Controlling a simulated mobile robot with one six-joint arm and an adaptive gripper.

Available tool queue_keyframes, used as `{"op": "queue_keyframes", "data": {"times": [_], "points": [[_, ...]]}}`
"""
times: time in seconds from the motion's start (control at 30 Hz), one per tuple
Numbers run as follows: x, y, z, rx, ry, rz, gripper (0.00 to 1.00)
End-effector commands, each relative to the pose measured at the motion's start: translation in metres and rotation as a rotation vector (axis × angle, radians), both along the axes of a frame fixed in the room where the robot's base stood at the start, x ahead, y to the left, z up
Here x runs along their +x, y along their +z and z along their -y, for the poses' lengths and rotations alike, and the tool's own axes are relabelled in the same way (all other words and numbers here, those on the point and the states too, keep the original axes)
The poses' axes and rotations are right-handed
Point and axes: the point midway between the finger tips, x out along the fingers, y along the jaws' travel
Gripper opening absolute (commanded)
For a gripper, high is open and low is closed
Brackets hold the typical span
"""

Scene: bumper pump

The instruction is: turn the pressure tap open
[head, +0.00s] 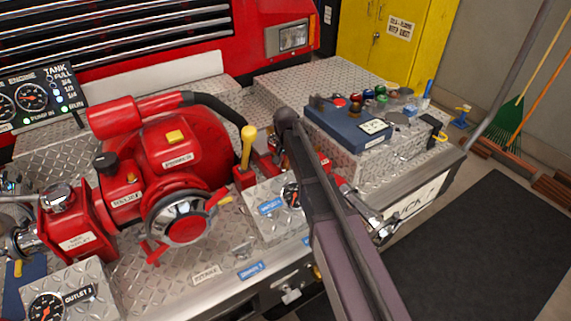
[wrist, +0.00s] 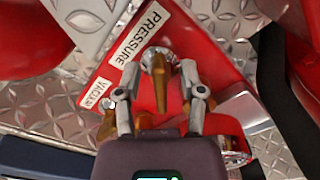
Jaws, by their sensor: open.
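The pressure tap (wrist: 157,60) sits on a red panel beside a white PRESSURE label (wrist: 139,34) in the wrist view. It has a round silver end and a brass-coloured lever. My gripper (wrist: 160,68) is open, with its two fingers on either side of the tap; the right fingertip is close to the brass, and I cannot tell whether it touches. A second tap (wrist: 107,128), by a partly hidden VACUUM label (wrist: 98,93), lies left of the left finger. In the head view my arm hides the pressure tap and most of the gripper.
A red pump (head: 175,155) and a yellow-knobbed lever (head: 248,145) stand left of my arm. In the wrist view a dark hose (wrist: 278,90) runs along the right, and diamond plate (wrist: 40,112) surrounds the red panel.

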Motion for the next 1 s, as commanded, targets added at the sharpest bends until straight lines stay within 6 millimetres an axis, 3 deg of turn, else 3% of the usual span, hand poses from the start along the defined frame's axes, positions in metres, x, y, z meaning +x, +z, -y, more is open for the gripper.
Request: {"op": "queue_keyframes", "data": {"times": [0.07,0.2,0.23,0.67,1.0], "points": [[0.0,0.0001,0.0,0.0,0.0,0.0,0.46],[0.0,0.0,0.0,0.0,0.0,0.0,0.04],[0.0,0.0,0.0,0.0,0.0,0.0,0.0],[-0.0003,-0.0001,0.0005,0.0,0.024,0.0,0.0],[-0.0007,-0.0001,0.0033,0.0,0.184,0.0,0.0]]}}
